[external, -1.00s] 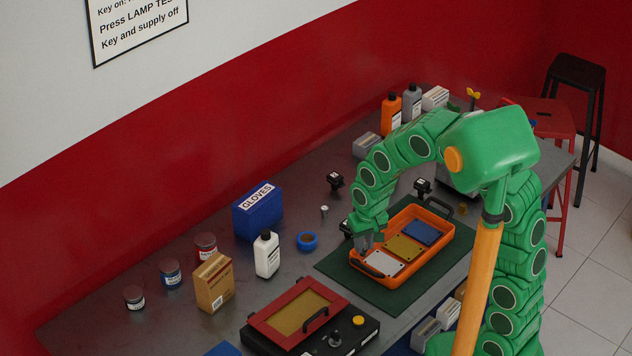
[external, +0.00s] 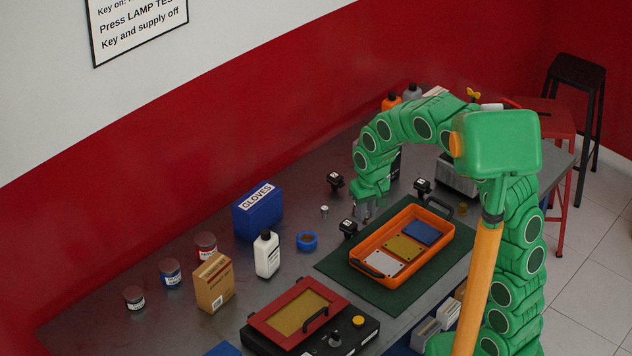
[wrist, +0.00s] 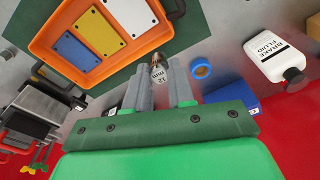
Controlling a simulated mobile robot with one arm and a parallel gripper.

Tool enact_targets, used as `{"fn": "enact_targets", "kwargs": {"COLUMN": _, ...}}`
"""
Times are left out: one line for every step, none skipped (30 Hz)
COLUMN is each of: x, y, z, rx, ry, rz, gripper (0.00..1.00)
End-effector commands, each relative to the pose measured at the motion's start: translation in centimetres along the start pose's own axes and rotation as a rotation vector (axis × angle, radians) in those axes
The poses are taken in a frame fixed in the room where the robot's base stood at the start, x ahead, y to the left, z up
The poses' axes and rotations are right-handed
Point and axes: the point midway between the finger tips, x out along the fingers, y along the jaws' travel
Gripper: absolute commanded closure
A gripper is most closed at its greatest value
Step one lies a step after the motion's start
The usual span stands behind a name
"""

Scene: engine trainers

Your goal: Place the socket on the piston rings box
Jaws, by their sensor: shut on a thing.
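The socket (wrist: 159,74), a small metal cylinder marked 12 mm, is between the fingertips of my gripper (wrist: 162,80) in the wrist view. My gripper is shut on it. In the external view my gripper (external: 366,213) is above the table just behind the orange tray; the socket is too small to make out there. No label reading piston rings is legible. A tan cardboard box (external: 214,284) stands at the front left, but I cannot tell whether it is the piston rings box.
The orange tray (external: 358,281) holds white, yellow and blue plates on a green mat (external: 335,263). Small black labelled items (external: 348,228), blue tape (external: 307,241), a white bottle (external: 267,256) and a blue gloves box (external: 258,211) stand nearby. A small silver piece (external: 324,210) stands behind the tape.

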Motion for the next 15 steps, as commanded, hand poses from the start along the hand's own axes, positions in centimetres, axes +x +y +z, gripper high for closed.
{"fn": "enact_targets", "kwargs": {"x": -0.3, "y": 0.8, "z": -1.4, "rx": 0.003, "ry": -0.001, "rz": 0.0, "gripper": 1.0}}
{"fn": "enact_targets", "kwargs": {"x": -0.5, "y": 1.2, "z": -2.0, "rx": 0.002, "ry": -0.002, "rz": -0.001, "gripper": 1.0}}
{"fn": "enact_targets", "kwargs": {"x": -0.8, "y": 1.7, "z": -3.0, "rx": 0.0, "ry": 0.001, "rz": -0.002, "gripper": 1.0}}
{"fn": "enact_targets", "kwargs": {"x": -1.1, "y": 2.1, "z": -3.8, "rx": -0.002, "ry": 0.003, "rz": -0.003, "gripper": 1.0}}
{"fn": "enact_targets", "kwargs": {"x": -1.3, "y": 2.6, "z": -4.5, "rx": -0.003, "ry": 0.003, "rz": -0.003, "gripper": 1.0}}
{"fn": "enact_targets", "kwargs": {"x": -1.5, "y": 3.2, "z": -5.3, "rx": -0.005, "ry": -0.001, "rz": -0.003, "gripper": 1.0}}
{"fn": "enact_targets", "kwargs": {"x": -1.7, "y": 3.7, "z": -5.9, "rx": -0.006, "ry": -0.001, "rz": -0.003, "gripper": 1.0}}
{"fn": "enact_targets", "kwargs": {"x": -1.9, "y": 4.2, "z": -6.7, "rx": -0.008, "ry": 0.0, "rz": -0.003, "gripper": 1.0}}
{"fn": "enact_targets", "kwargs": {"x": -2.2, "y": 4.9, "z": -7.6, "rx": -0.009, "ry": 0.002, "rz": -0.004, "gripper": 1.0}}
{"fn": "enact_targets", "kwargs": {"x": -2.4, "y": 5.4, "z": -8.2, "rx": -0.011, "ry": 0.0, "rz": -0.004, "gripper": 1.0}}
{"fn": "enact_targets", "kwargs": {"x": -2.6, "y": 6.0, "z": -8.7, "rx": -0.013, "ry": -0.002, "rz": -0.004, "gripper": 1.0}}
{"fn": "enact_targets", "kwargs": {"x": -3.0, "y": 6.7, "z": -9.5, "rx": -0.014, "ry": 0.0, "rz": -0.004, "gripper": 1.0}}
{"fn": "enact_targets", "kwargs": {"x": -3.3, "y": 7.3, "z": -10.2, "rx": -0.016, "ry": 0.002, "rz": -0.005, "gripper": 1.0}}
{"fn": "enact_targets", "kwargs": {"x": -3.5, "y": 7.9, "z": -10.8, "rx": -0.017, "ry": 0.003, "rz": -0.005, "gripper": 1.0}}
{"fn": "enact_targets", "kwargs": {"x": -3.8, "y": 8.7, "z": -11.5, "rx": -0.019, "ry": 0.002, "rz": -0.005, "gripper": 1.0}}
